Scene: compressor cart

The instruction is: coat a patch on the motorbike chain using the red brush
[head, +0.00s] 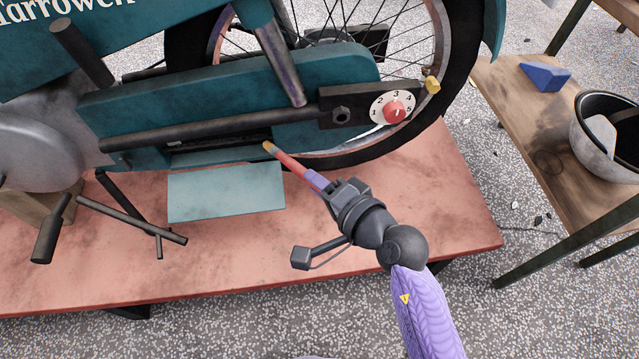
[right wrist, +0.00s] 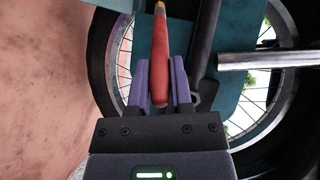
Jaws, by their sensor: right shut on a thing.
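My right gripper (head: 318,182) is shut on the red brush (head: 290,164). The brush points up and left, its yellowish tip by the lower edge of the motorbike's teal chain case (head: 225,88). In the right wrist view the red brush (right wrist: 158,58) stands between the purple fingers (right wrist: 160,88). A dark slot (head: 215,143) shows low in the case, above a light teal flap (head: 226,192); the chain in it is too dark to make out clearly. I cannot tell whether the tip touches anything. My left gripper is out of view.
The motorbike stands on a reddish platform (head: 400,220). A dial with a red knob (head: 393,111) sits near the rear wheel. Dark pedal-like bars (head: 130,220) stick out at left. A wooden bench (head: 510,110) at right holds a blue wedge (head: 545,77) and a bowl (head: 590,150).

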